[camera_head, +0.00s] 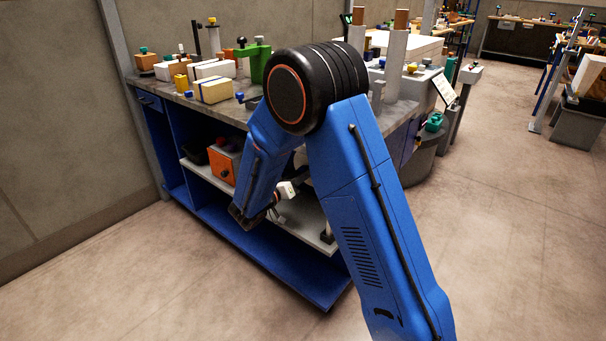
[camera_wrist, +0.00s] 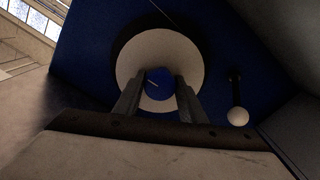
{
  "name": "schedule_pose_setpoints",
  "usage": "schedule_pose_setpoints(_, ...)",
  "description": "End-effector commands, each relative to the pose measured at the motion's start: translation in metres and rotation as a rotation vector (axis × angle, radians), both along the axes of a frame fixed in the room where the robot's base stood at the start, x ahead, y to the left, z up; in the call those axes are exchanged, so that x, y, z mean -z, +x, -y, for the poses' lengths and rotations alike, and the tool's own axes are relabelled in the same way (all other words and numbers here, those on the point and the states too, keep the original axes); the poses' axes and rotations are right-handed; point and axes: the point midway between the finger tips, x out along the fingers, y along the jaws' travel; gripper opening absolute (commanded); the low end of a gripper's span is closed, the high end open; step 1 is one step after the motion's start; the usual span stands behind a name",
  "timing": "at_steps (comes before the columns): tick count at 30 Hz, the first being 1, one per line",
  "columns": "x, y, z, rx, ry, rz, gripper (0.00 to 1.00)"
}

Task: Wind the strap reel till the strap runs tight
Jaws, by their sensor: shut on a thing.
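In the wrist view, a pale round disc (camera_wrist: 143,52), which looks like the strap reel, sits against a dark blue panel (camera_wrist: 85,50) with a dark ring around its upper edge. A small blue round piece (camera_wrist: 160,91) with a pale mark lies at its middle. My gripper (camera_wrist: 157,82) reaches over the disc, its two dark fingers on either side of the blue piece and shut on it. A thin line runs above the disc; I cannot tell whether it is the strap or how tight it is. In the head view my arm hides the reel.
A white ball on a dark lever (camera_wrist: 238,116) is right of the reel. The blue workbench (camera_head: 175,150) has a cluttered top with boxes and a green clamp-like piece (camera_head: 254,62). An orange box (camera_head: 223,164) stands on its shelf.

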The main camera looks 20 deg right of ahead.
Motion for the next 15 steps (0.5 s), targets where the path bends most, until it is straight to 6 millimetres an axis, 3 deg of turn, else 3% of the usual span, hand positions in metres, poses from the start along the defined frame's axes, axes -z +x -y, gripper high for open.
schedule_pose_setpoints(15,0.0034,-0.0019,0.0001,0.001,0.055,0.068,0.0)
